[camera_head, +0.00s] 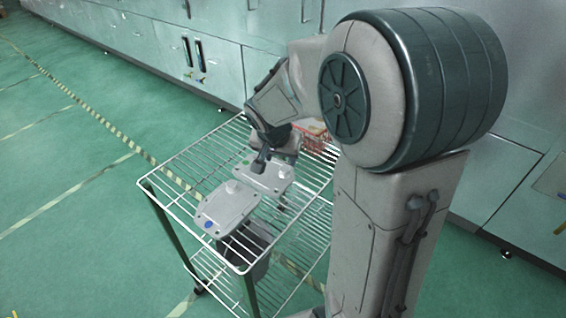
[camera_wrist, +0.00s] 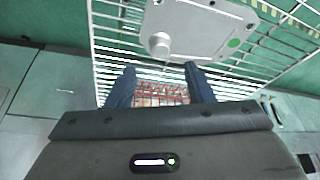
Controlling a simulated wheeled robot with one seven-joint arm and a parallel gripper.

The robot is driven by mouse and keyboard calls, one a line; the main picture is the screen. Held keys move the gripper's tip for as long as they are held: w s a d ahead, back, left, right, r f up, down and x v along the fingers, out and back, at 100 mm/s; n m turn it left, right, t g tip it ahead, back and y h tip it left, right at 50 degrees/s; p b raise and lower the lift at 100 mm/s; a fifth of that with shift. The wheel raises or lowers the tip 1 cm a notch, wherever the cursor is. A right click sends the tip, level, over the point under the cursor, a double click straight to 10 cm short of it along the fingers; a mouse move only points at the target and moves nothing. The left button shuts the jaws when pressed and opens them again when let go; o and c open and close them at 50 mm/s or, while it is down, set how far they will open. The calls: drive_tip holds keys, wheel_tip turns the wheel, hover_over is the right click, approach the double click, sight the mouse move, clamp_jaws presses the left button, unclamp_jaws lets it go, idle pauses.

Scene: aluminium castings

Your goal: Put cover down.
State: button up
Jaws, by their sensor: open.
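A light grey cast cover (camera_head: 268,177) with a green dot lies flat on the wire top shelf of the cart (camera_head: 172,200). It also shows at the top of the wrist view (camera_wrist: 205,30), with its round knob towards my gripper. A second grey cover (camera_head: 226,206) with a blue dot lies nearer the cart's front corner. My gripper (camera_wrist: 161,78) is open, its two dark fingers apart with nothing held between them. In the head view my gripper (camera_head: 262,160) is just behind the green-dotted cover; whether it touches it is hard to tell.
A red and white basket-like item (camera_head: 314,134) is at the back of the cart, partly behind my arm. A dark bin (camera_head: 256,262) shows below the top shelf. Grey cabinets (camera_head: 130,32) line the back. The green floor on the left is clear.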

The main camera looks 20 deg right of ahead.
drive_tip(key=s+a+r+n+y, duration=0.1)
drive_tip(key=s+r+n, duration=0.1)
drive_tip(key=s, duration=0.7)
drive_tip(key=s+a+r+n+g+y, duration=0.1)
drive_tip(key=s+r+n, duration=0.2)
drive_tip(key=s, duration=0.7)
drive_tip(key=shift+s+a+r+n+y, duration=0.2)
drive_tip(key=shift+a+n+y, duration=0.15)
drive_tip(key=shift+n, duration=0.45)
